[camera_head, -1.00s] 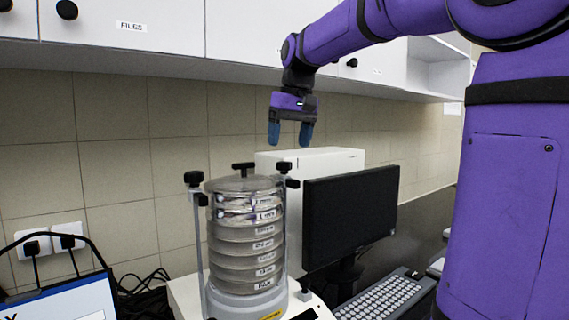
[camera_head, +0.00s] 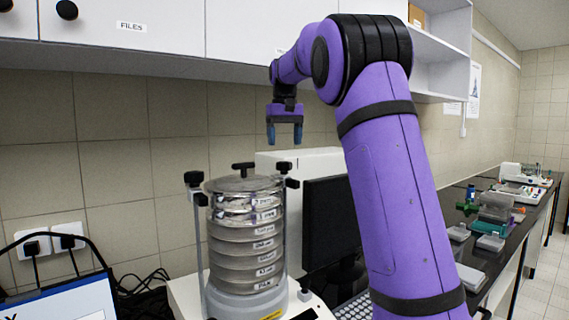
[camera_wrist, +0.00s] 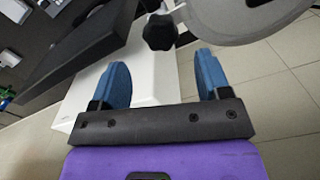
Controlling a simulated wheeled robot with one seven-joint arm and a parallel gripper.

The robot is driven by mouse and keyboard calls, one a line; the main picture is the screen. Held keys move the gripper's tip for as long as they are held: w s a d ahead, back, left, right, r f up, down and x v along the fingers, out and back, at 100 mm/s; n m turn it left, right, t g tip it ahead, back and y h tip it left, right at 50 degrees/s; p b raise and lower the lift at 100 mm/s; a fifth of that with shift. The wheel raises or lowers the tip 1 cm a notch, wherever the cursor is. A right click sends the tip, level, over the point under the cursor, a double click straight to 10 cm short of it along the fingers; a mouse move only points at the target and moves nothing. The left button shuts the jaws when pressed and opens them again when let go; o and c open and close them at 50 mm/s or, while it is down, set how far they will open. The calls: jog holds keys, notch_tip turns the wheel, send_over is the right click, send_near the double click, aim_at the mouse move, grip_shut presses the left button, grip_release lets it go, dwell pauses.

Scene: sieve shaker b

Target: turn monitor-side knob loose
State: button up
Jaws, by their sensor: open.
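The sieve shaker (camera_head: 244,240) holds a stack of clear-lidded sieves between two upright rods. The monitor-side black knob (camera_head: 284,167) tops the right rod, beside the lid. It shows as a black lobed knob (camera_wrist: 160,32) in the wrist view, beyond the fingertips and between their lines. My gripper (camera_head: 284,136) is open and empty, pointing down above this knob, with a gap between. Its two blue fingers (camera_wrist: 163,68) are apart in the wrist view and do not touch the knob.
The black monitor (camera_head: 328,220) stands right of the shaker, partly hidden by my arm. A white box (camera_head: 315,160) is behind. Another black knob (camera_head: 194,178) tops the left rod, and a central one (camera_head: 243,168) is on the lid. White cabinets (camera_head: 150,35) hang above.

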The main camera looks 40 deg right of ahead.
aim_at(284, 162)
notch_tip(284, 162, down, 7)
jog(key=shift+f, duration=0.1)
dwell(0.4)
jog(key=c, duration=0.9)
